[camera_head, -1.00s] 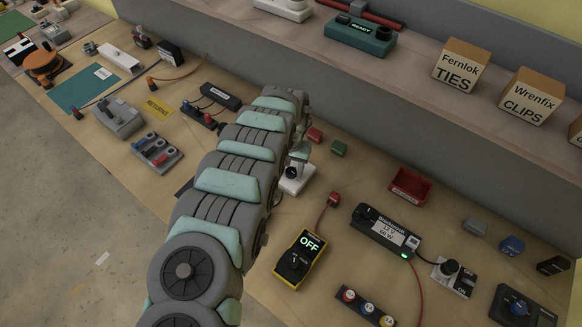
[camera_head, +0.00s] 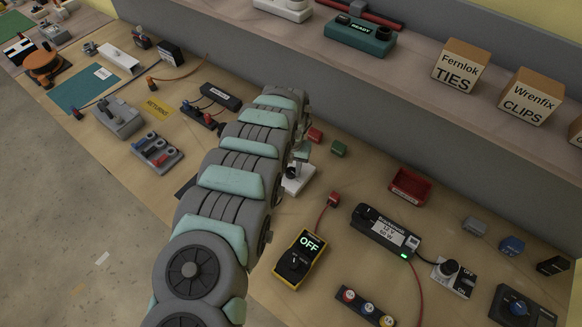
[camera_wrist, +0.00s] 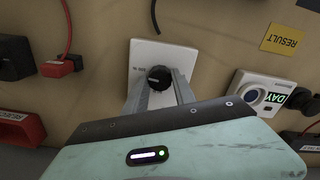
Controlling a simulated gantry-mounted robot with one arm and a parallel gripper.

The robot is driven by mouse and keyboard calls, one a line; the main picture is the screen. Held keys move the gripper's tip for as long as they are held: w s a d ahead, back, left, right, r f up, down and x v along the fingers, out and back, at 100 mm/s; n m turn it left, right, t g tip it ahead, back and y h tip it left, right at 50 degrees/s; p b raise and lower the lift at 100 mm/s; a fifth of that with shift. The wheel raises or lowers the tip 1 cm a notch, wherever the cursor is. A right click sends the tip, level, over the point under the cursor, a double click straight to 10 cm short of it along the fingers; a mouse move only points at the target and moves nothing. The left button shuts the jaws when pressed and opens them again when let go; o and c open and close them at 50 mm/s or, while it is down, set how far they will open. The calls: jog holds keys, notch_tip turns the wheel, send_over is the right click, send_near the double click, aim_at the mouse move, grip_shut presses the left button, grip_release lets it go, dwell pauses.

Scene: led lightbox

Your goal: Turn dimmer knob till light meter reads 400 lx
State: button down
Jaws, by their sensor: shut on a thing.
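A white dimmer plate with a round black knob (camera_wrist: 159,77) shows in the middle of the wrist view. My gripper (camera_wrist: 160,91) is shut on this knob, with one finger on each side. In the head view the white dimmer plate (camera_head: 298,181) shows beside my gripper (camera_head: 301,157), and its knob is mostly hidden by the arm's end. A white device (camera_wrist: 262,92) with a round sensor-like disc and a small lit display that seems to read "DAY" sits to the right in the wrist view. A light meter reading in lx cannot be made out.
A yellow-and-black meter (camera_head: 299,258) reading OFF lies in front and to the right. A black power supply (camera_head: 387,231) and a red bin (camera_head: 410,187) are further right. A RESULT card (camera_wrist: 283,39) lies at the wrist view's upper right.

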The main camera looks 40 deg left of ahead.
aim_at(291, 171)
jog(key=n, duration=0.4)
jog(key=shift+b, duration=0.35)
jog(key=shift+n, duration=1.4)
jog(key=c, duration=1)
grip_release()
jog(key=shift+r, duration=0.2)
notch_tip(291, 171, up, 10)
jog(key=shift+r+p, duration=0.25)
jog(key=shift+p, duration=0.55)
